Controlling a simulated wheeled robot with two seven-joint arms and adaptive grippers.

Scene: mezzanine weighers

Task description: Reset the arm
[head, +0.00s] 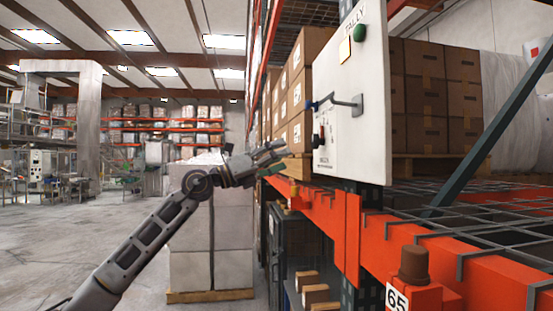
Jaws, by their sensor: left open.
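My left arm comes in from the lower left. My left gripper (270,158) is open and empty in the middle of the head view. It is to the left of a white board (352,100) on the rack upright, and no contact with the board can be made out. The board carries a green round knob (359,33), a grey lever with a blue end (345,103) and dark red and black controls near its left edge. My right gripper is not in view.
An orange rack beam (420,240) with wire mesh decking runs along the right. A brown knob stands above a "65" label (396,299). Stacked cartons (430,95) fill the rack. A wrapped pallet load (210,235) stands behind my arm. Open floor (60,240) lies left.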

